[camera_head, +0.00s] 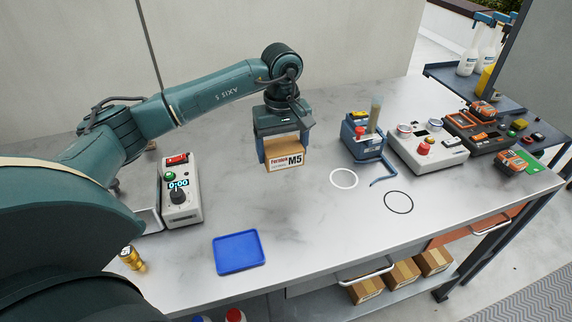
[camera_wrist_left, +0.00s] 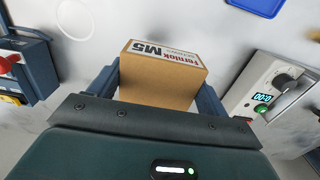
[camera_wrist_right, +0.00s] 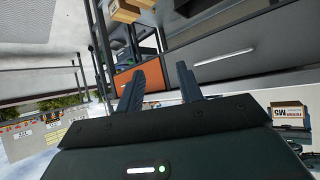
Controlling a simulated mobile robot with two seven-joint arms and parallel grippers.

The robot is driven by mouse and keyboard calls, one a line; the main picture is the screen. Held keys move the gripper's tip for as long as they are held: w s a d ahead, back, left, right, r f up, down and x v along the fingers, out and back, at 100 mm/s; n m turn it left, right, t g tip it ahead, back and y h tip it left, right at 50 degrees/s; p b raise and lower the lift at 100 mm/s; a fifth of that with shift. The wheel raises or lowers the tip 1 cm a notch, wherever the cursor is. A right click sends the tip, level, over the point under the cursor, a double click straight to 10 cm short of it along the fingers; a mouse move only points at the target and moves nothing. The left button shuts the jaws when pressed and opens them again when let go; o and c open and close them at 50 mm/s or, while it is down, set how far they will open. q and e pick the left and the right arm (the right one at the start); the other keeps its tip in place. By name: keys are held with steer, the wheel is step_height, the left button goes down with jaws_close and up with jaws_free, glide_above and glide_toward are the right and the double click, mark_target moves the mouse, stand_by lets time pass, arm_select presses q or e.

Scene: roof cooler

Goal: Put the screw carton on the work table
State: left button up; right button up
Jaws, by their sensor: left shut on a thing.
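The screw carton (camera_head: 285,161) is a small brown box with a white label reading "M5". My left gripper (camera_head: 284,150) points down with its two fingers shut on the carton's sides. The carton is over the middle of the grey work table (camera_head: 320,222); I cannot tell whether its base touches the top. In the left wrist view the carton (camera_wrist_left: 160,85) sits between the fingers, label visible. My right gripper (camera_wrist_right: 161,88) shows only in its own wrist view, fingers apart and empty. The carton (camera_wrist_right: 289,115) also shows there, at the right.
A blue tray (camera_head: 239,252) lies at the table's front. A grey timer box (camera_head: 181,190) stands left. A blue device (camera_head: 362,137) and a control box (camera_head: 428,148) stand right, near white and black rings. Several cartons (camera_head: 401,273) lie on the lower shelf.

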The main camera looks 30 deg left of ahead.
arm_select(q)
steer(key=shift+w+a+f, duration=0.1)
steer(key=shift+w, duration=0.05)
steer(key=p, duration=0.1)
glide_above(283, 190)
step_height(283, 190, down, 5)
steer(key=shift+f, duration=0.65)
step_height(283, 190, down, 3)
steer(key=shift+f+p, duration=0.1)
steer(key=shift+p, duration=0.35)
arm_select(e)
steer(key=shift+s+d, duration=0.2)
steer(key=shift+s, duration=0.05)
arm_select(q)
steer(key=shift+f, duration=0.2)
steer(key=o, duration=1.3)
steer(key=shift+c, duration=0.2)
arm_select(e)
steer(key=shift+d, duration=0.1)
